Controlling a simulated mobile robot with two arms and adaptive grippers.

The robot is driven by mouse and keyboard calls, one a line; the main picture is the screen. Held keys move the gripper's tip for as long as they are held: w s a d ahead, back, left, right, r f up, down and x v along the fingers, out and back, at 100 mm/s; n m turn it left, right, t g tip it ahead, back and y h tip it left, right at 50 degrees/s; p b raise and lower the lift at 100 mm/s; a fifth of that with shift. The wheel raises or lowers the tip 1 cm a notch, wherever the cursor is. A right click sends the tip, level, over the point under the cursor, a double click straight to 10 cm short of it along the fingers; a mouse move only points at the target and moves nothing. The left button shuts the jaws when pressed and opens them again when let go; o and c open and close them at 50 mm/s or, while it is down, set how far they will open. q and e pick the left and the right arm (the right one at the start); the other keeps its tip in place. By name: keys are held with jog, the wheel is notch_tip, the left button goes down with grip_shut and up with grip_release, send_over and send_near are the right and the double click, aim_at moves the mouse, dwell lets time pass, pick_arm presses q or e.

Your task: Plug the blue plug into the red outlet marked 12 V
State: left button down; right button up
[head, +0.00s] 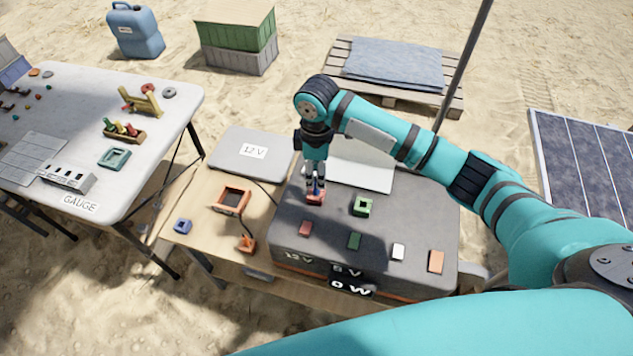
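The red outlet (315,199) is a small red square socket on top of the grey power box (285,212), near its back left. My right gripper (316,186) points straight down over the red outlet. Its fingers are shut on a small blue plug (316,190), which is mostly hidden between them. The plug is at the outlet's opening; I cannot tell how deep it sits. A display (351,288) on the box's front reads "0 W". My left gripper is not in view.
A green outlet (362,206) is right of the red one. Red, green, white and orange blocks line the box's front. An orange frame (231,201), an orange piece (247,244) and a blue piece (183,226) lie on the wooden table. A white table (160,90) stands left.

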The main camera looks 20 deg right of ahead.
aim_at(316, 180)
notch_tip(316, 180, up, 7)
jog(key=shift+b, duration=0.35)
dwell(0.4)
